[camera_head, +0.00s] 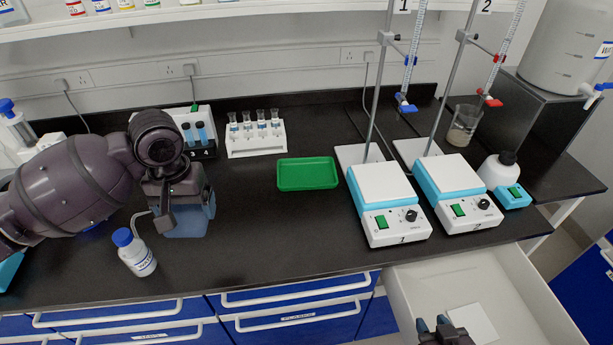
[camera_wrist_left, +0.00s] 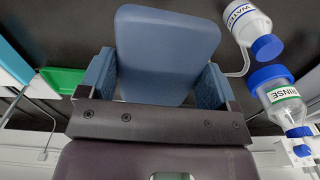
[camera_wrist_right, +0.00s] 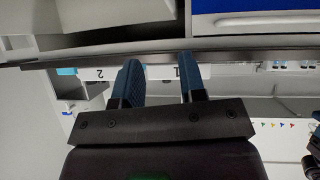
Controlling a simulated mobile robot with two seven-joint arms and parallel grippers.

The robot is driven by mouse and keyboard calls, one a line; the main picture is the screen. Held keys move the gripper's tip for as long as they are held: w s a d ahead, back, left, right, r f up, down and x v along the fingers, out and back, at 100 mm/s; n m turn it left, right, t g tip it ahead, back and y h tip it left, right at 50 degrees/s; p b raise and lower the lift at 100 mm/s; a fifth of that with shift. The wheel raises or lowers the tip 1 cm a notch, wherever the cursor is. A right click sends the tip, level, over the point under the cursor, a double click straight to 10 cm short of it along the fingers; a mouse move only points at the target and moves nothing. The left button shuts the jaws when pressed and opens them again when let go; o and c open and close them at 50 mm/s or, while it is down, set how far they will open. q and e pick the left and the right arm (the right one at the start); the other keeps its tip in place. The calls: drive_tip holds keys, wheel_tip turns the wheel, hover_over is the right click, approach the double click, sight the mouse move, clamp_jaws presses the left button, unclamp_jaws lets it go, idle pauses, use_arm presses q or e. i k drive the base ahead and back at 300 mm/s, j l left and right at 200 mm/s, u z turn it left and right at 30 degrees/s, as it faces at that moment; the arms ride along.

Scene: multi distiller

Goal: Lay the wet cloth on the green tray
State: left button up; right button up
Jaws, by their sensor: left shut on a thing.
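The green tray (camera_head: 307,174) lies empty on the black bench, left of hotplate 1; its edge also shows in the left wrist view (camera_wrist_left: 62,80). My left gripper (camera_head: 185,205) points down over the bench, left of the tray. It is shut on the blue wet cloth (camera_head: 195,225), which looks like a flat slab between the fingers in the left wrist view (camera_wrist_left: 165,50). I cannot tell whether the cloth touches the bench. My right gripper (camera_head: 433,324) is low at the front, over the open drawer, with its fingers apart and nothing between them in the right wrist view (camera_wrist_right: 160,85).
A blue-capped bottle (camera_head: 137,255) stands just left of the cloth. An open drawer (camera_head: 420,290) juts out at front right. Bench between cloth and tray is clear.

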sight(308, 175)
drive_tip(key=j+z, duration=0.4)
drive_tip(key=k+j+z, duration=0.1)
drive_tip(key=j+z, duration=0.25)
drive_tip(key=k+j+z, duration=0.15)
drive_tip(key=j+z, duration=0.25)
drive_tip(key=i+l+z, duration=0.15)
drive_tip(key=z, duration=0.55)
